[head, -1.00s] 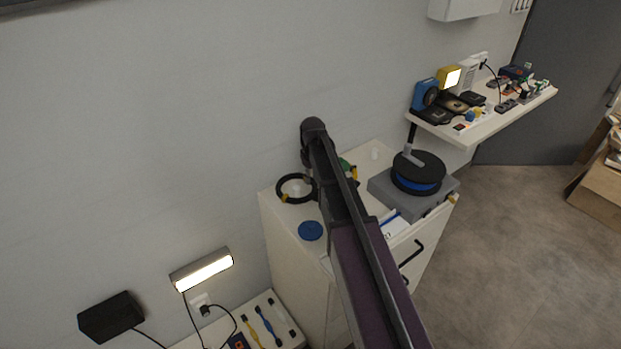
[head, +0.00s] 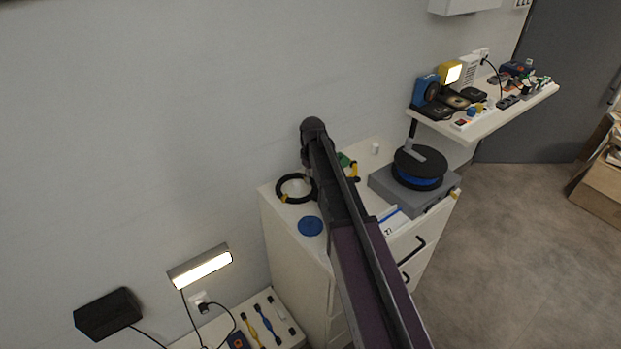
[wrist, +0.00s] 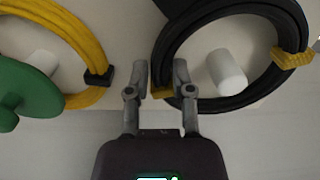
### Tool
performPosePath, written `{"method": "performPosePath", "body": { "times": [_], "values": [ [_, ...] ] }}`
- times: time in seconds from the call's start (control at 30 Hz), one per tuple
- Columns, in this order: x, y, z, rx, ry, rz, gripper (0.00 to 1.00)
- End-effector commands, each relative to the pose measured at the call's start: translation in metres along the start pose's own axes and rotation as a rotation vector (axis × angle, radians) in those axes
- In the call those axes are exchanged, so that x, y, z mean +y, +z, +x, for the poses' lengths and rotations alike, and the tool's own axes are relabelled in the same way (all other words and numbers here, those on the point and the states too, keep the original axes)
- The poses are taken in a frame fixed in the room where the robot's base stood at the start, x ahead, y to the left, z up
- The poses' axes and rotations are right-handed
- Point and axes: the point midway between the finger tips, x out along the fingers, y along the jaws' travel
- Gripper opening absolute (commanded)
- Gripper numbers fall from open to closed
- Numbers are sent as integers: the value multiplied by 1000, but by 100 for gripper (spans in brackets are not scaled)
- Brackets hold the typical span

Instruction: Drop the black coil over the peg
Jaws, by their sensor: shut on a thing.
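The black coil (wrist: 168,62) with yellow ties is at the upper right of the wrist view. My gripper (wrist: 160,80) is shut on its near left edge, by a yellow tie. A white peg (wrist: 227,72) shows inside the coil's opening; the coil's height relative to the peg's top is hard to tell. In the head view the black coil (head: 281,181) is over the left end of the white cabinet top, beside my arm. My fingers are mostly hidden there by the arm.
In the wrist view, a yellow coil (wrist: 88,45) surrounds another white peg (wrist: 40,64), with a green disc (wrist: 25,92) beside it. On the cabinet are a blue disc (head: 310,226) and a grey box (head: 408,196) with a black-and-blue reel (head: 420,168). The wall is close behind.

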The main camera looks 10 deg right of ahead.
Motion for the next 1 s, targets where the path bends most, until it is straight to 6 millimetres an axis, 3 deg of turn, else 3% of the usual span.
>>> {"method": "performPosePath", "body": {
  "times": [0.3, 0.33, 0.43, 0.47, 1.0],
  "values": [
    [0, 0, 8, 0, 0, 0, 0],
    [0, 0, 7, 0, 0, 0, 36],
    [0, 0, 6, 0, 0, 0, 66],
    [0, 0, 6, 0, 0, 0, 70],
    [0, 0, 6, 0, 0, -1, 70]
  ]
}}
